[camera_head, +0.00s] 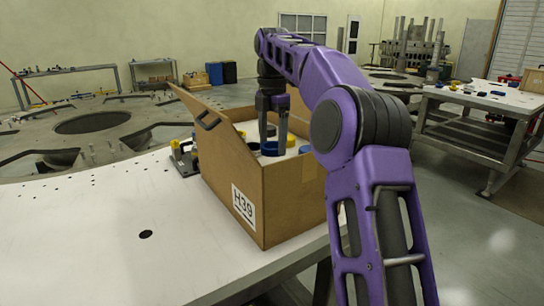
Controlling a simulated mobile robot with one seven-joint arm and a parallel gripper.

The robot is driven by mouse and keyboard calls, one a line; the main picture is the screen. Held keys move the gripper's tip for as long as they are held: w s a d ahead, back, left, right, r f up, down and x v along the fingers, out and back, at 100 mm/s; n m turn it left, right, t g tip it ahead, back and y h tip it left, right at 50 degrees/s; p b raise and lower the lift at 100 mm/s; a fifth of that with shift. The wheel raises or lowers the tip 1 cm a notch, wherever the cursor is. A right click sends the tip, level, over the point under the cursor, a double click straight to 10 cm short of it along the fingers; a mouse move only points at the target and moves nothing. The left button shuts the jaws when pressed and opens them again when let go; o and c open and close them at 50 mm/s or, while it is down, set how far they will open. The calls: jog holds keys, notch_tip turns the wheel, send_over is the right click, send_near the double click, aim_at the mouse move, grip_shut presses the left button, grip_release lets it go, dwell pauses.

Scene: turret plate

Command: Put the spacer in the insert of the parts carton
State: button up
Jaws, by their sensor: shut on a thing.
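The parts carton (285,205) is an open brown cardboard box marked H39, standing upright on the white plate. Its pale insert (254,129) shows inside, with several round blue, yellow and dark parts in it. My gripper (273,145) reaches down into the carton from above, its fingers low among these parts. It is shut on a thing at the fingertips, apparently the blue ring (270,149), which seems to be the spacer. The fingers partly cover it. I cannot tell whether it touches the insert or is seated in it.
The carton's flap (194,105) stands out at the left. A small dark device with yellow parts (183,158) sits beside the carton. The plate's front left (100,250) is clear apart from holes. A grey workbench (480,105) with small parts stands at the right.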

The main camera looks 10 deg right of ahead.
aim_at(272, 156)
jog(key=shift+f, duration=2.2)
jog(key=shift+f, duration=0.1)
jog(key=o, duration=1.5)
jog(key=shift+r, duration=3.85)
